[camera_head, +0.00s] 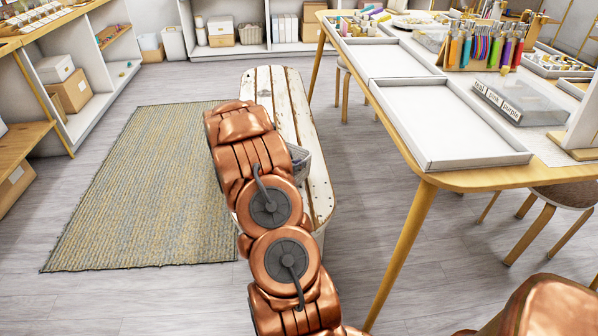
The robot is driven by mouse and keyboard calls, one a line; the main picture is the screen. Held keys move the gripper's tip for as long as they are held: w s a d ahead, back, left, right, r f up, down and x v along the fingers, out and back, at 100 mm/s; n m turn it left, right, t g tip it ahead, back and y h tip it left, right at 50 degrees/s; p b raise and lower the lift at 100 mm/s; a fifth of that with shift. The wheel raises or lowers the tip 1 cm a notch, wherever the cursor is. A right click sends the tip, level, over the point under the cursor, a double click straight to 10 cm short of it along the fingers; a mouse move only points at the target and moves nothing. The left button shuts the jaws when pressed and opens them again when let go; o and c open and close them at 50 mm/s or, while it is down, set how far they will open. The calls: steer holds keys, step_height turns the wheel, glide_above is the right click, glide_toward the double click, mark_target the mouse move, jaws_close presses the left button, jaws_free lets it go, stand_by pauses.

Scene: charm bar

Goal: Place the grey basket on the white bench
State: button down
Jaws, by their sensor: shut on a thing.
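The white bench (283,95) is a long, worn slatted plank with rounded ends, standing between the rug and the table. A small part of the grey basket (301,163) shows at the right side of my copper arm, over the bench's right half in the picture. My arm hides most of the basket and the middle of the bench. I cannot tell whether the basket touches the bench top or is above it. My gripper is hidden behind my own arm links, so its fingers do not show.
A wooden-edged table (470,180) with white trays (450,120) and craft items stands close at the right, with stools (560,195) under it. A woven rug (150,190) lies left of the bench. Shelves (85,95) line the left wall. The bench's far end is bare.

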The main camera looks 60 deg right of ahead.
steer(key=shift+d, duration=0.25)
steer(key=shift+f, duration=1.8)
steer(key=c, duration=1.2)
jaws_free()
steer(key=shift+w, duration=0.1)
